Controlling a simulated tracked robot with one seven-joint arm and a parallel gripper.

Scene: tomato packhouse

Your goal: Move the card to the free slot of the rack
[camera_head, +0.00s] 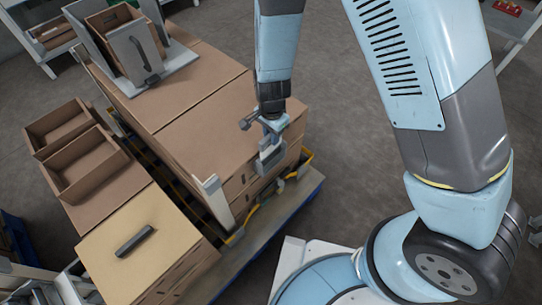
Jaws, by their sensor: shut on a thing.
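My gripper (271,143) hangs beside the near right edge of the stacked cartons, pointing down. It is shut on a small pale grey piece (270,159), which I take to be the card; its outline partly merges with the fingers. I cannot tell for sure that this holder is the rack, and no free slot shows clearly.
Brown cartons (190,88) fill the pallet (293,210). Two open brown trays (88,165) lie at left. A tan box (125,265) with a dark handle (135,241) is in front. A pale upright panel (214,203) stands near the gripper.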

